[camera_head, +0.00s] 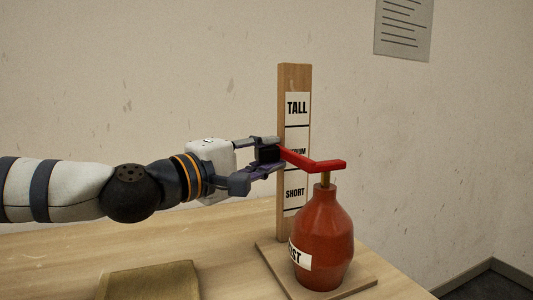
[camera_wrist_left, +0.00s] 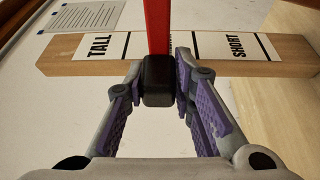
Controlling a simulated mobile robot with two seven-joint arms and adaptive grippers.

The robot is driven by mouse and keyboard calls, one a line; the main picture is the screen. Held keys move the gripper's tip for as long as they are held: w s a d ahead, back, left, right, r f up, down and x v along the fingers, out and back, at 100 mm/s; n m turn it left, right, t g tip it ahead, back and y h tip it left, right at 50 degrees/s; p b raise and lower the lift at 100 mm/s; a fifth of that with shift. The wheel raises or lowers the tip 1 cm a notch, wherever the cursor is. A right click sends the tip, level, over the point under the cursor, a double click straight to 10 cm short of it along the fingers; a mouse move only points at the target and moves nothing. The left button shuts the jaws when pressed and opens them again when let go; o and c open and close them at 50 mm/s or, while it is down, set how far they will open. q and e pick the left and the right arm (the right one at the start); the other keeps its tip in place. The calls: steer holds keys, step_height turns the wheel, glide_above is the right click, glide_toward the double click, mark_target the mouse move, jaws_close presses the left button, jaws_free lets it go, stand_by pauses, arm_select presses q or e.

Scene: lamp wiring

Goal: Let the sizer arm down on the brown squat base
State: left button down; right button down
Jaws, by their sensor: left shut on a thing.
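The sizer arm (camera_head: 318,165) is a red bar that reaches from the wooden sizer post (camera_head: 293,75) over the base; in the left wrist view its red bar (camera_wrist_left: 157,25) ends in a black grip (camera_wrist_left: 160,82). My left gripper (camera_head: 270,154) is shut on that grip, at about the MEDIUM mark, whose word is partly hidden. The brown squat base (camera_head: 328,230) stands upright on the sizer's foot board, with a short brass stem (camera_head: 325,179) on top. The arm's outer end is right above the stem; I cannot tell if they touch. My right gripper is not in view.
The foot board (camera_head: 275,262) rests on the wooden table (camera_head: 60,255). An olive mat (camera_head: 150,283) lies at the front left. The post carries a scale (camera_head: 297,108) with TALL at the top and SHORT lower. A paper sheet (camera_head: 403,25) hangs on the wall.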

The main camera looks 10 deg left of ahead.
arm_select(q)
steer(key=shift+s+d+f+g, duration=0.1)
steer(key=shift+d+f+g, duration=0.05)
steer(key=shift+f, duration=0.7)
steer(key=shift+d+f+g, duration=0.1)
steer(key=shift+f+g, duration=0.05)
steer(key=shift+f, duration=0.7)
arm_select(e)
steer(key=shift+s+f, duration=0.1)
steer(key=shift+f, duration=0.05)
arm_select(q)
steer(key=c, duration=1.5)
jaws_free()
steer(key=shift+o, duration=0.7)
steer(key=shift+a, duration=0.1)
steer(key=shift+r, duration=0.1)
steer(key=r+p+v, duration=0.1)
steer(key=p+v, duration=0.4)
steer(key=v, duration=0.9)
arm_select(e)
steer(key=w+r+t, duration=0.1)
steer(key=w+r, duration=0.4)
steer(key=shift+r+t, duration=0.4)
